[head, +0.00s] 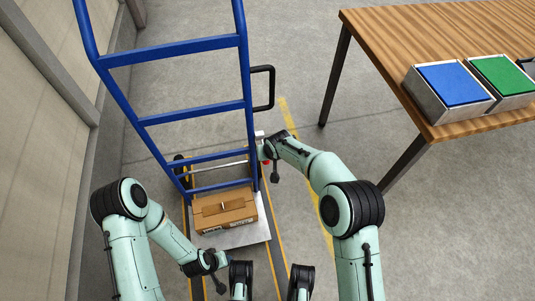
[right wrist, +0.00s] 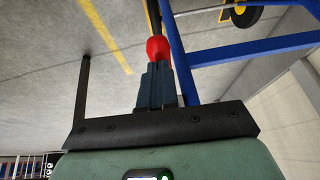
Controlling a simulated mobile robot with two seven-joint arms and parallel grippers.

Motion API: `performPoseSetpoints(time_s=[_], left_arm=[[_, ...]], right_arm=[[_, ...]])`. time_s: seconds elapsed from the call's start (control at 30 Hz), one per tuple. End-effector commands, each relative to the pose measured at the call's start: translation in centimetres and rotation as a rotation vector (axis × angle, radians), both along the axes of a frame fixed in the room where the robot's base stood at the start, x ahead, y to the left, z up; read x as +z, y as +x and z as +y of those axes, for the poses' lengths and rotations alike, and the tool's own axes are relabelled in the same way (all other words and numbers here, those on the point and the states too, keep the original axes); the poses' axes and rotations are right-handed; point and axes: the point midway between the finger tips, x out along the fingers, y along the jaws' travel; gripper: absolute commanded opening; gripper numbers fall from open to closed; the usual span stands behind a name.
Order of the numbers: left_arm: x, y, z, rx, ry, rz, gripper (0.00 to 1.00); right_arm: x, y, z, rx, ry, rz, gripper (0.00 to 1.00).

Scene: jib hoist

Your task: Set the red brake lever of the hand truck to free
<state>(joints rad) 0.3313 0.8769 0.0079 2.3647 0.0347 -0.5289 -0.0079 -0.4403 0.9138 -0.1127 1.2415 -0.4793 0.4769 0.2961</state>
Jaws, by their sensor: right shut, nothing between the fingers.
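The blue hand truck (head: 195,115) stands upright in the head view, with a brown carton (head: 225,208) on its metal toe plate (head: 255,235). The red brake lever's knob (right wrist: 158,48) shows in the right wrist view, directly beyond my right fingertips. A bit of red (head: 265,160) shows beside the truck's right rail in the head view. My right gripper (right wrist: 158,75) is shut and empty, its tips at the knob; whether they touch cannot be told. My left gripper (head: 226,262) is low, in front of the carton; its fingers cannot be made out.
A wooden table (head: 440,55) stands at the right, with a blue-topped box (head: 450,85) and a green-topped box (head: 503,76) on it. A wall is close on the left. Yellow lines (head: 290,115) mark the floor. Open floor lies between truck and table.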

Motion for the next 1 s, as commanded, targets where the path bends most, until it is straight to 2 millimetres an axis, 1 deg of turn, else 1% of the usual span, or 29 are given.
performPoseSetpoints(time_s=[0.2,0.67,0.93,1.0], left_arm=[[-0.1,-0.7,0.5,0.007,0.011,0.006,0.51],[-0.6,-1.3,0.5,0.008,0.011,0.025,0.51],[-1.0,-1.7,0.6,0.009,0.009,0.039,0.51],[-1.1,-1.8,0.6,0.009,0.009,0.043,0.51]], right_arm=[[-0.4,0.0,0.0,0.000,0.000,0.000,0.00],[-1.2,0.0,0.1,0.000,0.000,0.001,0.00],[-2.4,0.0,0.1,0.004,0.038,-0.126,0.00],[-2.8,0.1,0.1,0.001,0.040,-0.125,0.00]])
